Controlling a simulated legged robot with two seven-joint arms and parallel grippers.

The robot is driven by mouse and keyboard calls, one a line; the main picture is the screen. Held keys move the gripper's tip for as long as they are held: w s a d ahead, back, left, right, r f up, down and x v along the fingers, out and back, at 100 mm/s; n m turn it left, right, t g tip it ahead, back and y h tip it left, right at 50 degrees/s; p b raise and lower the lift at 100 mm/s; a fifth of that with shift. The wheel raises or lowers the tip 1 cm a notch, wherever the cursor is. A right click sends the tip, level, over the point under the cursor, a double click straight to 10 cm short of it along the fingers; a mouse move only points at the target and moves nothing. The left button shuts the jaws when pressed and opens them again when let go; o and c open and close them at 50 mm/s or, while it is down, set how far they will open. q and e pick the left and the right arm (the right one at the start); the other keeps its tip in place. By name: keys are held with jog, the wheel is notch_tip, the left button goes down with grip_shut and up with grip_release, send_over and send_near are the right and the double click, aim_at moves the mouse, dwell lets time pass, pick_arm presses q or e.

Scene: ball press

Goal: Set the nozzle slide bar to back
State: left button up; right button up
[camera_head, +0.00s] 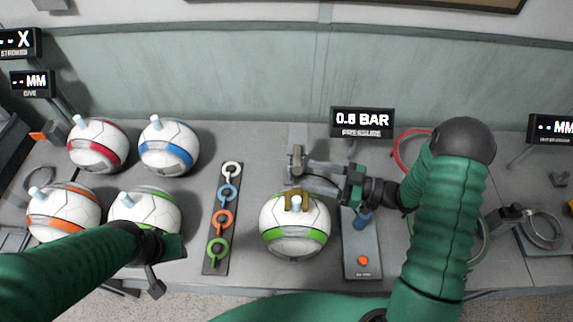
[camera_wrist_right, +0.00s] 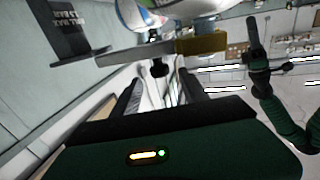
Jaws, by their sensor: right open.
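A grey slide bar with a brass-coloured nozzle block (camera_head: 297,198) stands over a white ball with a green band (camera_head: 296,228). In the right wrist view the grey bar (camera_wrist_right: 140,50) runs across ahead of my fingers, with the brass block (camera_wrist_right: 203,43) at its right end and a dark knob (camera_wrist_right: 159,68) below it. My right gripper (camera_head: 314,177) is open, its fingers reaching left to the bar; the knob appears between or just beyond the fingertips, and contact cannot be told. My left gripper (camera_head: 140,285) hangs low near the front edge; its jaw opening is unclear.
Several balls, including a red-banded one (camera_head: 96,146) and a blue-banded one (camera_head: 168,146), stand at left. A ring board (camera_head: 213,262) lies beside the press. A panel with an orange button (camera_head: 362,261) is at right. The pressure display (camera_head: 361,121) stands behind.

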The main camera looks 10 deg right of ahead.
jog(key=p+x, duration=0.1)
jog(key=x, duration=0.7)
grip_shut()
dwell(1.1)
